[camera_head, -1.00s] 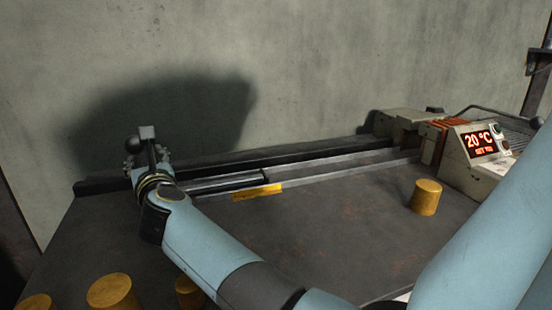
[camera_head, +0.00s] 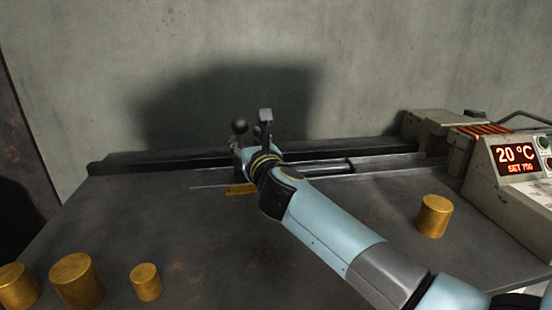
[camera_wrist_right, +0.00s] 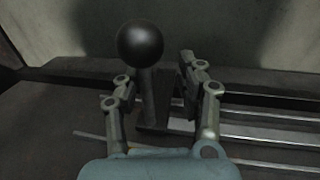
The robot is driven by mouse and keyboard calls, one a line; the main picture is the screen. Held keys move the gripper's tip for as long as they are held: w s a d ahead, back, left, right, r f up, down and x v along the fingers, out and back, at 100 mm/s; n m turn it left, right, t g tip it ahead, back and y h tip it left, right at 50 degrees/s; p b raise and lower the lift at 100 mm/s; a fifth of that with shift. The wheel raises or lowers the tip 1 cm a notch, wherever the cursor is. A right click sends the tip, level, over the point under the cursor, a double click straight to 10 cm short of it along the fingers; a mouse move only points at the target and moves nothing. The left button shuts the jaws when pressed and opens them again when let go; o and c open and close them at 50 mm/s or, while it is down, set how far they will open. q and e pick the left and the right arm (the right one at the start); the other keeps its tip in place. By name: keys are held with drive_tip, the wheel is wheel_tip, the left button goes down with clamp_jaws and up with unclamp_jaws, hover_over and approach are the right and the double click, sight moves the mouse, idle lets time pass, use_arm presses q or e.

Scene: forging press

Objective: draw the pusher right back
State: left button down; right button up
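The pusher has a black ball knob (camera_head: 239,126) on a short post, standing at the rail near the left part of the bench. In the right wrist view the knob (camera_wrist_right: 140,43) tops an upright post between the two fingers, closer to the left finger. My right gripper (camera_wrist_right: 155,95) is open, with clear gaps beside the post. The pusher's rod (camera_head: 325,170) lies along the rail to the right. My left gripper is not in view.
A long dark rail (camera_head: 130,162) runs along the wall to a heater (camera_head: 510,165) showing 20 °C. A yellow label (camera_head: 240,189) lies before the rail, partly hidden by my arm. Brass cylinders stand at right (camera_head: 434,216) and front left (camera_head: 77,281). The bench middle looks clear.

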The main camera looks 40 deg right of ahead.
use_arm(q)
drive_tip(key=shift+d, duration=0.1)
use_arm(e)
drive_tip(key=v, duration=0.9)
drive_tip(key=shift+s, duration=0.35)
